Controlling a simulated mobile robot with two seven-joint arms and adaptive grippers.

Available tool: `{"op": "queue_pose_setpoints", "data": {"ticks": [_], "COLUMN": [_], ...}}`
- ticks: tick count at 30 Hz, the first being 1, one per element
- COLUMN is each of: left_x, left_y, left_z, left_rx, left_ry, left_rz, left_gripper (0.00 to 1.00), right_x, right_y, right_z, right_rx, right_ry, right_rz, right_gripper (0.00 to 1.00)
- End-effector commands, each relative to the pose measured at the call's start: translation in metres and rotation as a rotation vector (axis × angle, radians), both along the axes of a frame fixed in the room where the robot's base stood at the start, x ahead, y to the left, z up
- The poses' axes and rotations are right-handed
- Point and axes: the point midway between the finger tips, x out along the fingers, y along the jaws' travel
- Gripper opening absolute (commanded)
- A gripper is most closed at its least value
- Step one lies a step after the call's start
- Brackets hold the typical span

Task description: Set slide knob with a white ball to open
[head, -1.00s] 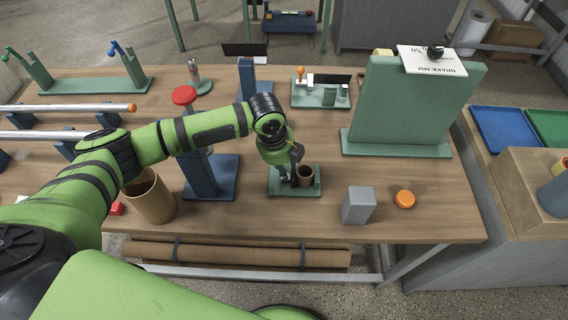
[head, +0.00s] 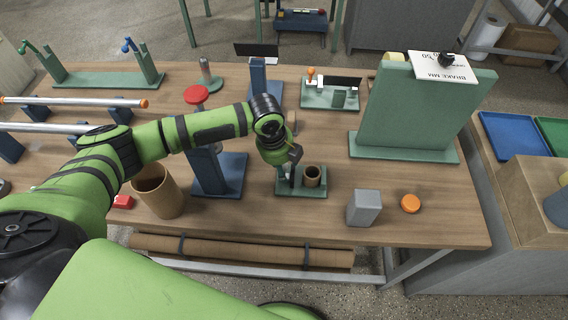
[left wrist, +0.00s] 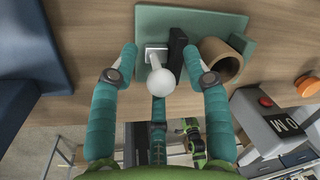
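The slide knob with a white ball (left wrist: 161,80) stands on a small green base (left wrist: 200,20) in the left wrist view. The knob rises from a light square mount beside an upright black block (left wrist: 177,46). The same green base (head: 288,190) is near the front middle of the table in the head view, where the ball is hidden or too small to make out. My left gripper (left wrist: 160,62) is open, its teal fingers spread around the ball with visible gaps on both sides. In the head view this gripper (head: 284,165) hangs just over the base. My right gripper is not in view.
A brown ring (head: 312,177) stands on the base, close right of the knob. A blue stand (head: 230,178) and a brown tube (head: 158,192) are left. A grey block (head: 363,208), an orange disc (head: 411,204) and a tall green board (head: 415,110) are right.

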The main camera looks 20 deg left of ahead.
Motion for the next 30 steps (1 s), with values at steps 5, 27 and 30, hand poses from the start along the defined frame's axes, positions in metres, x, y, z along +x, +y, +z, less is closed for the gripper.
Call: {"op": "queue_pose_setpoints", "data": {"ticks": [5,27,30], "left_x": [0.000,-0.017,-0.017], "left_y": [0.000,0.015,0.015], "left_z": [0.004,0.116,0.118], "left_rx": [-0.002,0.001,0.000], "left_ry": [-0.002,-0.001,0.001], "left_rz": [-0.001,0.001,0.001], "left_gripper": [0.48,0.48,0.48], "right_x": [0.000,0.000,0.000], "right_y": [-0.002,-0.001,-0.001], "right_z": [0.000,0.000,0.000], "right_rx": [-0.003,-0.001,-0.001], "right_ry": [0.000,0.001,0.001], "right_rz": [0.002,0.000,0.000], "right_gripper": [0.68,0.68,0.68]}}
